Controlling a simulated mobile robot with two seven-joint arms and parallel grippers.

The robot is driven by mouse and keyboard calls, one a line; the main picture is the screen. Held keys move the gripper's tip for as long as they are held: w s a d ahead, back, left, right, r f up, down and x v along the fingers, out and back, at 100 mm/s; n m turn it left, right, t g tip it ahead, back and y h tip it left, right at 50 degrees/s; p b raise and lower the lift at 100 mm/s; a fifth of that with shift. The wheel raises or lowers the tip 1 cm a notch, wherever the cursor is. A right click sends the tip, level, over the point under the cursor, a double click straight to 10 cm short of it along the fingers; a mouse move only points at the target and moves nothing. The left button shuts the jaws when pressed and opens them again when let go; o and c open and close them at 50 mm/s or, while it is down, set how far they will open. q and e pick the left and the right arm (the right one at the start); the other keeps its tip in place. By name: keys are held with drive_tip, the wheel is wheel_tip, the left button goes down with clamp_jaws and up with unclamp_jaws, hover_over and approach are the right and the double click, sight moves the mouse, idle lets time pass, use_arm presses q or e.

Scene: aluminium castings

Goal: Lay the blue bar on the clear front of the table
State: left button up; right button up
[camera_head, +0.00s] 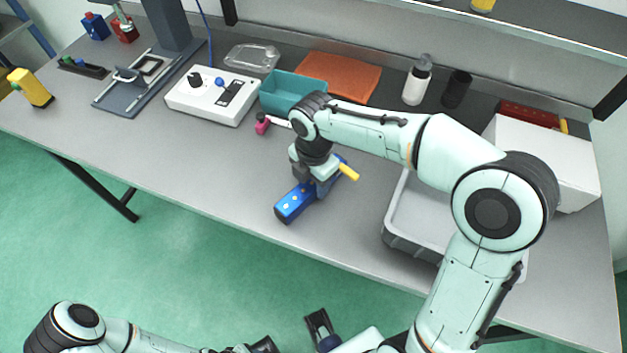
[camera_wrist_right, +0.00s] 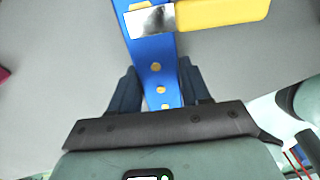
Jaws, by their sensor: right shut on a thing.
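The blue bar (camera_head: 294,204) has a row of pale round spots along its face. It lies slantwise near the table's front edge, one end toward the edge. My right gripper (camera_head: 318,182) is over it, shut on it; in the right wrist view the bar (camera_wrist_right: 155,52) runs between the two fingers (camera_wrist_right: 158,90). I cannot tell whether the bar touches the table. A yellow-handled tool (camera_head: 348,172) is beside the gripper; in the right wrist view its metal end overlaps the bar. My left arm is at the bottom left; its gripper (camera_head: 320,325) shows unclearly below the table.
The grey table (camera_head: 210,165) is clear along its front, left of the bar. A grey tray (camera_head: 400,240) stands to the right, partly behind my right arm. A teal bin (camera_head: 285,90), a white control box (camera_head: 212,97) and a pink-ended tool (camera_head: 263,123) stand behind.

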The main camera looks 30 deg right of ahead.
drive_tip(key=shift+f, duration=0.15)
drive_tip(key=o, duration=1.2)
wheel_tip(320, 180, up, 12)
drive_tip(key=p, duration=0.2)
drive_tip(key=shift+r, duration=0.2)
